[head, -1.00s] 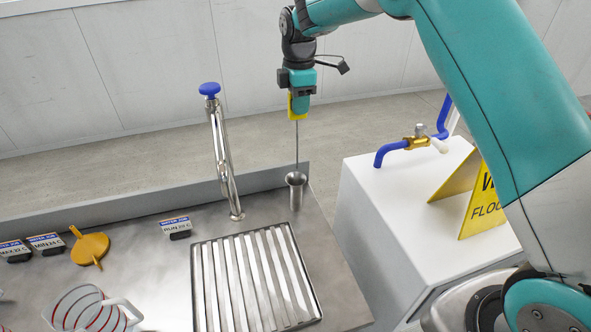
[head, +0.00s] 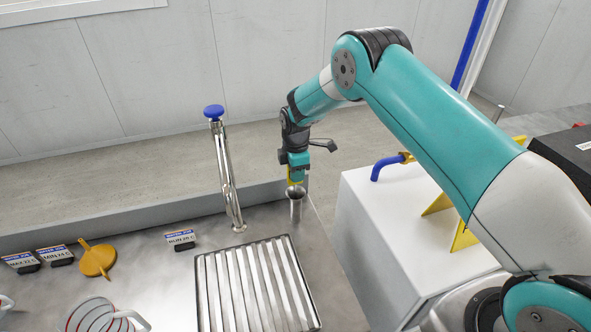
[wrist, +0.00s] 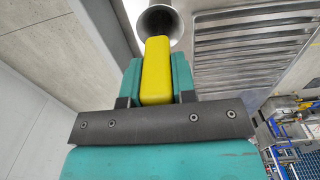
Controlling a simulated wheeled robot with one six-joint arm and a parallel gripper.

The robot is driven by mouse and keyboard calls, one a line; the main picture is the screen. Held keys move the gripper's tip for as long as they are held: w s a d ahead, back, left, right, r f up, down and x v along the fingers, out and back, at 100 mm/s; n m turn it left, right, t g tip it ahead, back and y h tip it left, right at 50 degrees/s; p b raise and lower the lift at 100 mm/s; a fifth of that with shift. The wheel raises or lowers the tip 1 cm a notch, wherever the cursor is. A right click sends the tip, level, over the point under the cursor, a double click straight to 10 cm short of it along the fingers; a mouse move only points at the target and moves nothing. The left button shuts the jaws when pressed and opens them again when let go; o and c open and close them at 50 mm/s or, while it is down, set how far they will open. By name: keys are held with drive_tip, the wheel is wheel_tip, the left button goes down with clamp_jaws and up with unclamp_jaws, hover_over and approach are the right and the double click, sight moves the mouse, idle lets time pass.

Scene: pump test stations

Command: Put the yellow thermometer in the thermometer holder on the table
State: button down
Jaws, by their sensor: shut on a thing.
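My gripper (head: 295,180) is shut on the yellow thermometer (head: 294,174) and stands right above the thermometer holder (head: 297,205). The holder is a small metal cup with a flared rim at the back right of the steel table. In the wrist view the yellow head of the thermometer (wrist: 156,72) sits between the teal fingers (wrist: 156,85), with the round mouth of the holder (wrist: 158,16) just beyond it. The thin probe does not show now; it seems to be down inside the holder. I cannot tell whether the yellow head touches the rim.
A steel faucet with a blue knob (head: 224,165) stands left of the holder. A slatted drain grate (head: 258,285) lies in front. Small labelled blocks (head: 181,239), a yellow funnel (head: 97,259) and a jug (head: 100,317) are at the left. A white cabinet (head: 385,240) stands to the right.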

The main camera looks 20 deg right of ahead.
drive_tip(key=c, duration=1.4)
unclamp_jaws()
drive_tip(key=shift+f, duration=0.15)
drive_tip(key=o, duration=0.5)
drive_tip(key=shift+r, duration=0.2)
